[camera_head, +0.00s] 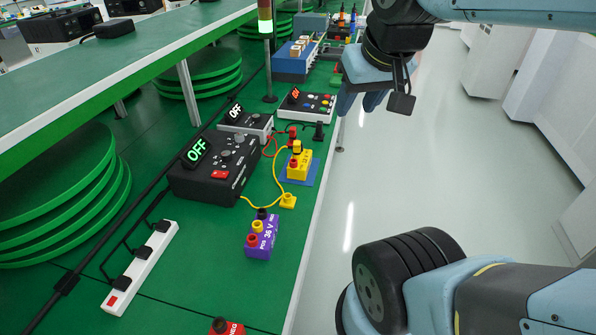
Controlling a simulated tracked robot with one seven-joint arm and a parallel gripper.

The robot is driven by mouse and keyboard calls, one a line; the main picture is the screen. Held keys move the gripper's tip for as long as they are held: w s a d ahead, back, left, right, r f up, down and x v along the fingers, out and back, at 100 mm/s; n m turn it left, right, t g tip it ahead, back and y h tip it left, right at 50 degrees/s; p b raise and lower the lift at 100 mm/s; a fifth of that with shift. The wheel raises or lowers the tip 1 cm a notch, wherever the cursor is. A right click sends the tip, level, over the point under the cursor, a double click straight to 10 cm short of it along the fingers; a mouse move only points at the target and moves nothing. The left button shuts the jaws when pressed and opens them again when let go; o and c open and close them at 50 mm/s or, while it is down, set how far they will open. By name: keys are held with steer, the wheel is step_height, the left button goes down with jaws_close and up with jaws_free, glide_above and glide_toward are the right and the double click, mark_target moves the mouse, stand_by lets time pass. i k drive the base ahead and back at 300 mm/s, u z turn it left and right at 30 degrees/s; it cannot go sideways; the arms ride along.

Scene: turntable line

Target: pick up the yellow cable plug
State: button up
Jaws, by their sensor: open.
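The yellow cable plug (288,201) lies on the green bench top, right of the black power unit and near the bench's front edge. A thin yellow cable runs from it and curves close to the black unit and up past the yellow block. My gripper (359,104) is at the upper right, over the aisle side of the bench edge. It is well apart from the plug, farther along the bench. Its blue fingers are open, and nothing shows between them. Part of it is hidden by my arm and wrist camera.
A purple block (262,238) marked 36 V stands just below the plug. A yellow block (299,165) on a blue base stands just above it. The black power unit (214,169) reads OFF. A white power strip (140,270) lies lower left. The aisle floor (450,170) is clear.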

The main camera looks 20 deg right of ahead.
mark_target(297, 144)
steer(key=z, duration=0.05)
steer(key=k, duration=1.35)
steer(key=z, duration=1.2)
steer(key=i, duration=1.4)
steer(key=u, duration=1.9)
steer(key=i, duration=0.8)
steer(key=z, duration=0.05)
